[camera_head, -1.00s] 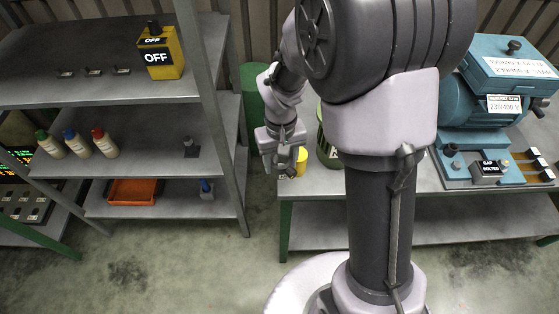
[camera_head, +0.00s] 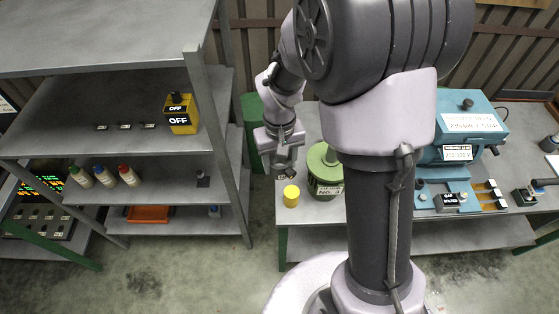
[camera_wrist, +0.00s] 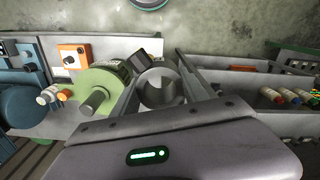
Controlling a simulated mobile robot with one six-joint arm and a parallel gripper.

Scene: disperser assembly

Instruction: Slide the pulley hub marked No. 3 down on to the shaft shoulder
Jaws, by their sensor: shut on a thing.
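My gripper (camera_head: 284,165) is over the left end of the bench, left of a green drum. In the wrist view, my gripper (camera_wrist: 160,95) is shut on a grey hollow cylinder (camera_wrist: 158,88), whose open bore faces the camera. I cannot read any marking on this cylinder. The green drum (camera_head: 324,172) stands on the bench with a label that seems to read No. 3. In the wrist view, a grey shaft (camera_wrist: 94,101) sticks out from the middle of the drum (camera_wrist: 105,78). The cylinder is beside the shaft and apart from it.
A yellow cylinder (camera_head: 291,196) stands near the bench's front left corner. A blue machine (camera_head: 462,145) is at the right on the bench (camera_head: 300,215). A grey shelf (camera_head: 70,95) with bottles and a yellow OFF box (camera_head: 180,117) stands left. My arm hides the bench's middle.

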